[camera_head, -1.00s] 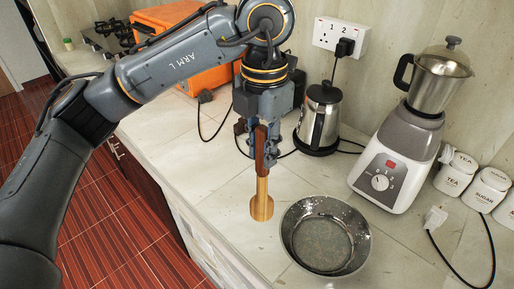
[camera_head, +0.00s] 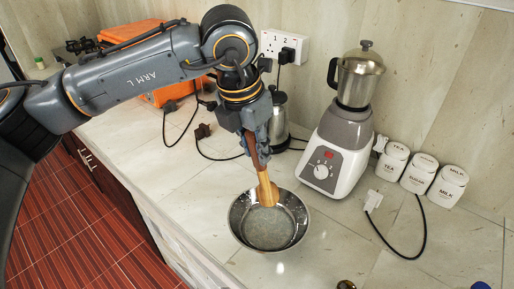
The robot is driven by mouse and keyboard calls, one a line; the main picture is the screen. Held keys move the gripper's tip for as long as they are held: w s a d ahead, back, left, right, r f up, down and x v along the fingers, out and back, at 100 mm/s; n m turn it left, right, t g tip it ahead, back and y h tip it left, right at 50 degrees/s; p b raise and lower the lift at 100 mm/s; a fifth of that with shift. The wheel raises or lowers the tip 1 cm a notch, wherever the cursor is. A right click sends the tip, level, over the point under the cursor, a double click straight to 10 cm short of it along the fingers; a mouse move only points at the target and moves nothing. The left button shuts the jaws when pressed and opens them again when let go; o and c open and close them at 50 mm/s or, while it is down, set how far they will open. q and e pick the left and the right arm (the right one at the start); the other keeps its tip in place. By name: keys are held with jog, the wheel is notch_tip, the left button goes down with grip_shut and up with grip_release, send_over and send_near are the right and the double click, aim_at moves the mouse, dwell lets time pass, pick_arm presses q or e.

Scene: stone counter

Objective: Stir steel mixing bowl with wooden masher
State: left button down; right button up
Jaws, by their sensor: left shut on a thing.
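The wooden masher (camera_head: 266,190) has a darker handle at the top and a pale, wider head at the bottom. My left gripper (camera_head: 254,150) is shut on the masher's handle and holds it tilted, head down. The head shows in front of the bowl's far inside part; I cannot tell whether it touches the bowl. My right gripper is not in view.
A grey blender (camera_head: 337,150) with a steel jar stands right of the bowl. A kettle (camera_head: 279,120) is behind my gripper. White canisters (camera_head: 418,173), a loose plug cord and an orange box (camera_head: 180,92) stand around. Small items show at the bottom edge.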

pick_arm(q)
jog(key=shift+a+f, duration=0.25)
jog(key=shift+f, duration=0.4)
jog(key=shift+s+f+b, duration=0.25)
jog(key=shift+f+b, duration=0.05)
jog(key=shift+b, duration=0.1)
jog(key=s+a+b+x, duration=0.1)
jog(key=s+b+x, duration=0.1)
jog(key=b+x, duration=0.7)
jog(key=x, duration=0.3)
jog(key=shift+w, duration=0.15)
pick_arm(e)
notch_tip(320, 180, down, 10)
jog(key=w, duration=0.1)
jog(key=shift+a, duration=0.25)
pick_arm(q)
jog(key=shift+r, duration=0.15)
jog(key=shift+d, duration=0.1)
